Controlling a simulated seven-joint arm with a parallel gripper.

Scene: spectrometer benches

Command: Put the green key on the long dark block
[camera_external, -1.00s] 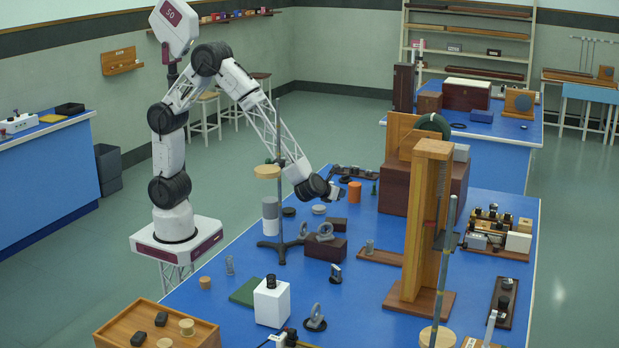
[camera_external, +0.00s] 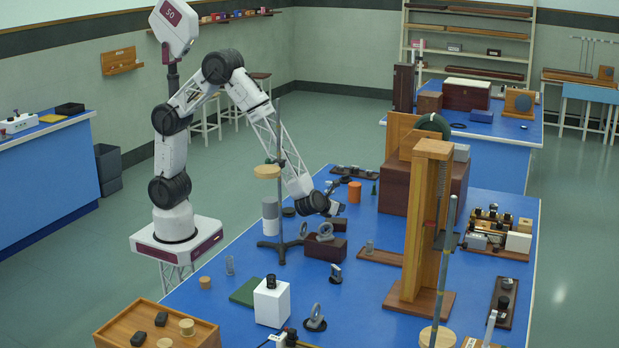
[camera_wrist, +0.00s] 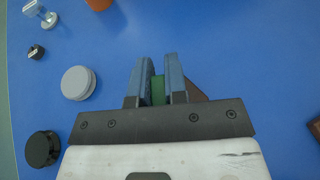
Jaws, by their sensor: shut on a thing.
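My gripper (camera_wrist: 159,80) is shut on the green key (camera_wrist: 158,90); only a small green part shows between the blue-grey fingers in the wrist view. The key cannot be made out in the external view, where my gripper (camera_external: 331,210) points down over the table. A dark reddish-brown block (camera_wrist: 205,93) shows partly behind the right finger, below the gripper. The gap between key and block is unclear.
A white-grey disc (camera_wrist: 78,83), a black disc (camera_wrist: 42,148) and an orange cylinder (camera_wrist: 98,4) stand left of the gripper in the wrist view. A tall rod stand (camera_external: 281,180) is close to my arm. A wooden upright (camera_external: 425,220) stands to the right.

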